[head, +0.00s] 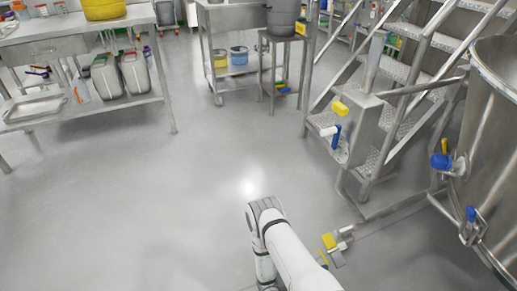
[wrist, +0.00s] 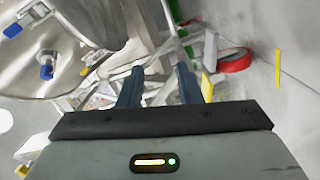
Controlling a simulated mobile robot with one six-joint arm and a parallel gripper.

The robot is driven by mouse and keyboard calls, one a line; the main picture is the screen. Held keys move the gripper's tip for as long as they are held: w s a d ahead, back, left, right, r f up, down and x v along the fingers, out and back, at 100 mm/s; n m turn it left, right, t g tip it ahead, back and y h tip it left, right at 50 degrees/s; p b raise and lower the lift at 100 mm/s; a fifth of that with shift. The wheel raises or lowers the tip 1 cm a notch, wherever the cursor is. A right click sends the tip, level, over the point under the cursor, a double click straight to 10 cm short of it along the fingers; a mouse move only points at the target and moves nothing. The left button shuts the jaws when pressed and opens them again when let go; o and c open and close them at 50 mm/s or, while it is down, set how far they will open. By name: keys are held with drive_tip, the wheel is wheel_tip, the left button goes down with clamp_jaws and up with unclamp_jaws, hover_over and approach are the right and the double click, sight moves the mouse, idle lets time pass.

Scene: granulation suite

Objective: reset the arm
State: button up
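My white arm (head: 285,250) reaches up from the bottom of the head view, over the grey floor. My gripper is outside the head view. In the wrist view my gripper (wrist: 158,85) shows two dark fingers standing apart, with a clear gap between them. Nothing is held between the fingers. Beyond them are the metal stairs and shiny vessel, tilted in the picture.
A steel vessel (head: 495,150) with blue-handled valves stands at the right, beside metal stairs (head: 400,110). A steel bench (head: 75,38) is at the left and a trolley (head: 235,85) at the back. The floor (head: 180,190) between is clear. A red roll (wrist: 235,61) shows in the wrist view.

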wheel_tip(320, 180, up, 44)
drive_tip(key=w+m+g+y+p, duration=0.2)
drive_tip(key=m+g+y+p, duration=0.3)
drive_tip(key=g+p, duration=0.65)
drive_tip(key=s+a+r+n+t+y+p, duration=0.1)
drive_tip(key=s+a+r+t+y+p, duration=0.1)
drive_tip(key=r, duration=1)
drive_tip(key=s+a+r+n+t+y+p, duration=0.2)
drive_tip(key=s+r+y+p, duration=0.4)
drive_tip(key=r, duration=0.7)
drive_tip(key=s+a+r+n+t+y+p, duration=0.2)
drive_tip(key=s+r+p, duration=0.6)
drive_tip(key=r, duration=0.5)
drive_tip(key=a+t+y+p, duration=0.1)
drive_tip(key=t+y+p, duration=0.1)
drive_tip(key=t, duration=0.1)
drive_tip(key=shift+a, duration=0.4)
drive_tip(key=shift+r, duration=0.1)
